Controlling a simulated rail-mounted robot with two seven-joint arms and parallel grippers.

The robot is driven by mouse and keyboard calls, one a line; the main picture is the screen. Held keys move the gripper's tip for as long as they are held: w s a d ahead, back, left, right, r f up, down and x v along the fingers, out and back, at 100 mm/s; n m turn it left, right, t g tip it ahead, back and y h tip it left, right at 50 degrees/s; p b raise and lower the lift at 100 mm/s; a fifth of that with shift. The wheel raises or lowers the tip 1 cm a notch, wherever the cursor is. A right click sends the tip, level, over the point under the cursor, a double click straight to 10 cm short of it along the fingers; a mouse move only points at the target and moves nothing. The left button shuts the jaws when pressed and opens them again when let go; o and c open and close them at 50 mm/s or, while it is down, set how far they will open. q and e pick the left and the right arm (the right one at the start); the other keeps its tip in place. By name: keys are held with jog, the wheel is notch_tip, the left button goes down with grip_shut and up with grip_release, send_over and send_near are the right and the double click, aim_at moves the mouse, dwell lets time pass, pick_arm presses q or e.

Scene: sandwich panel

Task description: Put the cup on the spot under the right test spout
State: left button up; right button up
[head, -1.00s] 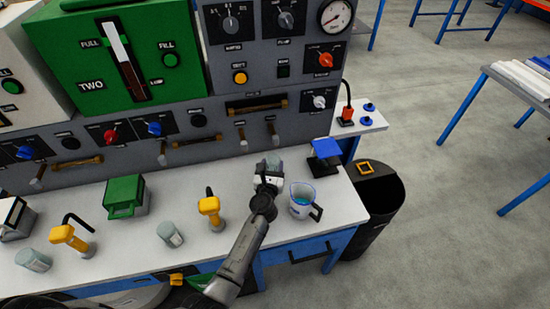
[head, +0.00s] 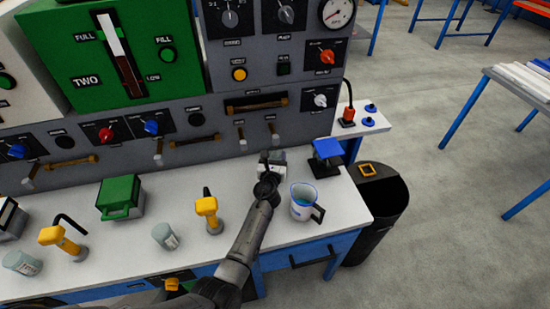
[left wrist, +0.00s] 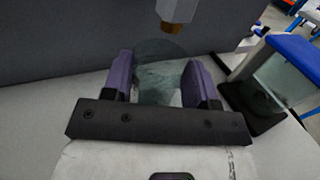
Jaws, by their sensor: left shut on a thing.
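My left gripper (left wrist: 164,82) is shut on a translucent grey-green cup (left wrist: 160,72), its two purple fingers on either side of it. The right test spout (left wrist: 177,10), with a brass tip, hangs just above the cup's far side in the left wrist view. In the head view, the left gripper (head: 270,164) is over the counter below the right spout (head: 274,130) and largely hides the cup. The spot under the spout is hidden. My right gripper is not in view.
A glass jug (head: 303,205) with blue liquid stands close to the right of my left arm. A blue-topped stand (head: 328,148) is right of the gripper. The grey panel (head: 205,155) rises behind. A yellow-handled tool (head: 207,208) and another cup (head: 165,236) stand to the left.

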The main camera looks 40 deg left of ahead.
pick_arm(q)
jog(key=shift+w+a, duration=0.1)
jog(key=shift+f, duration=0.1)
jog(key=o, duration=0.8)
jog(key=shift+f, duration=0.1)
jog(key=o, duration=0.4)
jog(key=shift+o, duration=0.2)
